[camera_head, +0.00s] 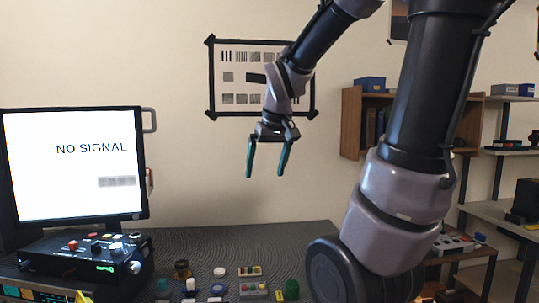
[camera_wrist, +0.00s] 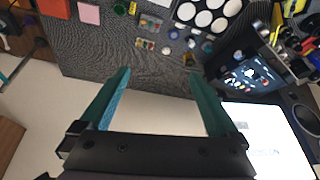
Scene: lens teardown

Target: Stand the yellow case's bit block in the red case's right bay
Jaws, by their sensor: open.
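My gripper (camera_head: 265,175) is open and empty, high above the table, with its two teal fingers pointing down and spread apart. The fingers also show in the wrist view (camera_wrist: 158,74), with nothing between them. Two small cases with coloured bits lie on the dark table: one farther back (camera_head: 250,271) and one nearer (camera_head: 253,291) in the head view. Two small cases also show in the wrist view, one (camera_wrist: 150,22) above the other (camera_wrist: 145,44). They are too small to tell which is yellow or red, and the bit block and right bay cannot be made out.
A monitor (camera_head: 72,165) reading "NO SIGNAL" and a black control box (camera_head: 85,258) stand at the left. Small jars and caps (camera_head: 182,270) lie near the cases. A white-disc tray (camera_wrist: 207,14) shows in the wrist view. The air around my gripper is clear.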

